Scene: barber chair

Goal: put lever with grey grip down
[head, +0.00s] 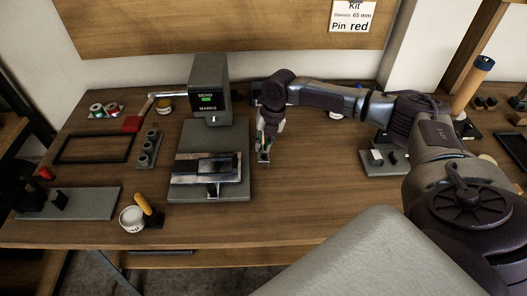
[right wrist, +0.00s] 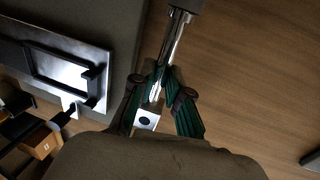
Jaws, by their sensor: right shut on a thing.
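The lever with grey grip shows in the right wrist view as a bright metal rod (right wrist: 175,42) with a dark grey grip (right wrist: 187,5) at the top edge. A pale block with a dark round hole (right wrist: 147,119) is at its other end. My right gripper (right wrist: 167,85) is shut on the rod, with green pads on both sides. In the head view my right gripper (head: 264,145) points down just right of the grey press base (head: 233,150), over the wooden table. I cannot tell whether the lever touches the table. My left gripper is not in view.
The press head (head: 209,95) rises behind its base, with a red-ended handle (head: 132,123) to its left. A white tub (head: 132,219) is at front left. A grey plate with small blocks (head: 384,162) lies to the right. Bare wood (head: 305,185) lies between.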

